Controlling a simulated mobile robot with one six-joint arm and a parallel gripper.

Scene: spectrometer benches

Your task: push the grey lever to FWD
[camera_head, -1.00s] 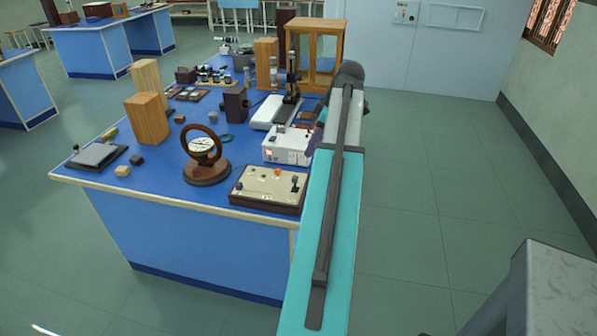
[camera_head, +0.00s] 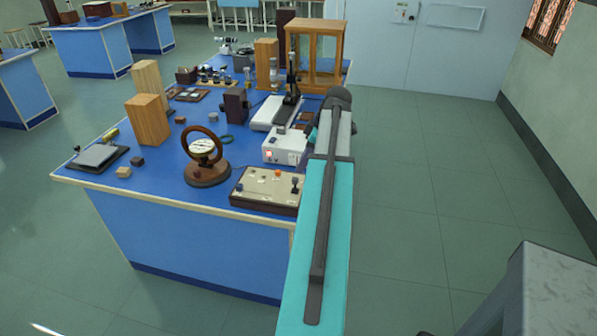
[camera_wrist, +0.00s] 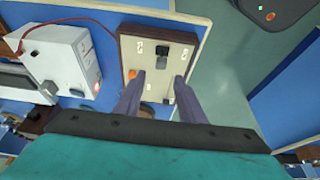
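The cream control box (camera_head: 250,197) sits at the front right corner of the blue bench, with its dark lever (camera_head: 295,186) at the right end of its top. The box also shows in the wrist view (camera_wrist: 128,62). There a black part (camera_wrist: 180,53) and a grey part (camera_wrist: 160,58) sit close together on its face; I cannot tell exactly how they join. The markings beside them are too small to read. My gripper (camera_wrist: 158,80) is open and empty, with its two purple fingers spread over the box face. Touch is not visible. In the head view my arm mostly hides the gripper.
An orange knob (camera_head: 278,173) is on the box. A white instrument (camera_head: 285,147) stands behind it, and a brown ring-shaped instrument (camera_head: 206,160) stands to its left. A red cable (camera_wrist: 92,22) runs near the box. Open floor lies right of the bench.

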